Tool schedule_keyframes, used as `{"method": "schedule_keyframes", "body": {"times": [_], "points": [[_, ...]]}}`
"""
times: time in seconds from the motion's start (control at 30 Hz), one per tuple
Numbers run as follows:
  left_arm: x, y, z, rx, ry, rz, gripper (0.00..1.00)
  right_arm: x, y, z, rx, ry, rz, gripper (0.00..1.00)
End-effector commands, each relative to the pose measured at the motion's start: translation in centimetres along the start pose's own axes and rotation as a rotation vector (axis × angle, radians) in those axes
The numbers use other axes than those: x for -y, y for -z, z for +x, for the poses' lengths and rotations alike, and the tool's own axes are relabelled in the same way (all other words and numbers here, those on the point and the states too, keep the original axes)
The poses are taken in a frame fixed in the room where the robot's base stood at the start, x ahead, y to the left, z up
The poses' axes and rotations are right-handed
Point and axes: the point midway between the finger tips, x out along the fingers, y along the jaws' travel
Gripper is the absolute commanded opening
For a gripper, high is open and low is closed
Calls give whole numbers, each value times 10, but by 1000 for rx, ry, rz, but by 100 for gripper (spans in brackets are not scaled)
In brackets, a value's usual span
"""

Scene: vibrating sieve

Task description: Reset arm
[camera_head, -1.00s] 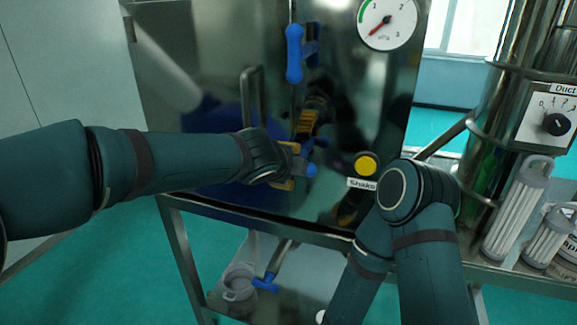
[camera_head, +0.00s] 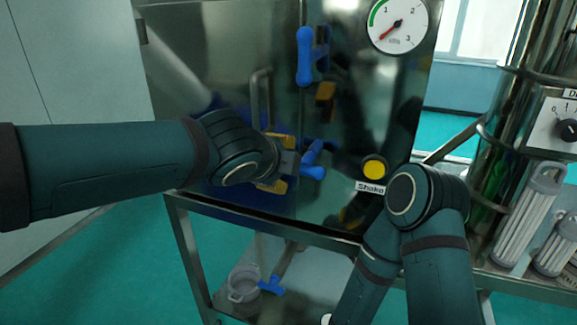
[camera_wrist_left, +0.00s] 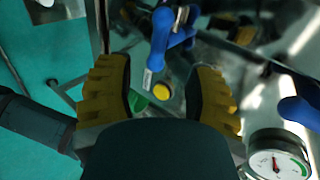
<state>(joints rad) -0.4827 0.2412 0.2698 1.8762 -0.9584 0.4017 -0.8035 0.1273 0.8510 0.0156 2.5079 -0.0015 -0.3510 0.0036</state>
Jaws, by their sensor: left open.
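My left gripper (camera_head: 278,160) has yellow-padded fingers and is open in front of the steel cabinet (camera_head: 225,85). It is beside the lower blue handle (camera_head: 313,160), which shows just right of the fingers. In the left wrist view the open fingers (camera_wrist_left: 157,88) are wide apart, and a blue handle (camera_wrist_left: 165,40) shows beyond them with nothing clearly held. My right arm (camera_head: 420,230) is bent at the lower middle right. Its gripper is out of sight.
An upper blue handle (camera_head: 305,57), a pressure gauge (camera_head: 398,24) and a yellow Shake button (camera_head: 374,168) are on the cabinet front. Filter cartridges (camera_head: 528,215) and a steel column with a dial (camera_head: 567,129) stand at right. A clear cup (camera_head: 243,284) sits on the lower shelf.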

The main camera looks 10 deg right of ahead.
Motion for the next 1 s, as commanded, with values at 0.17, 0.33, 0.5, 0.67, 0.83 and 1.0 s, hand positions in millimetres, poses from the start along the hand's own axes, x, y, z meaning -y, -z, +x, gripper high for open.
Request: {"method": "schedule_keyframes", "body": {"times": [0.17, 0.33, 0.5, 0.67, 0.83, 1.0], "points": [[0, 0, -12, 0, 0, 0, 53, 0, 0, 0, 0, 0, 0, 0], [0, 0, -13, 0, 0, 0, 53, 0, 0, 0, 0, 0, 0, 0], [-1, 0, -12, -1, -2, -3, 53, 0, 0, 0, 0, 0, 0, 0], [-30, -8, 10, -17, -63, -101, 53, 0, 0, 0, 0, 0, 0, 0], [-118, -32, 62, -40, -225, -431, 53, 0, 0, 0, 0, 0, 0, 0], [-229, -55, 100, 0, -391, -885, 53, 0, 0, 0, 0, 0, 0, 0]]}}
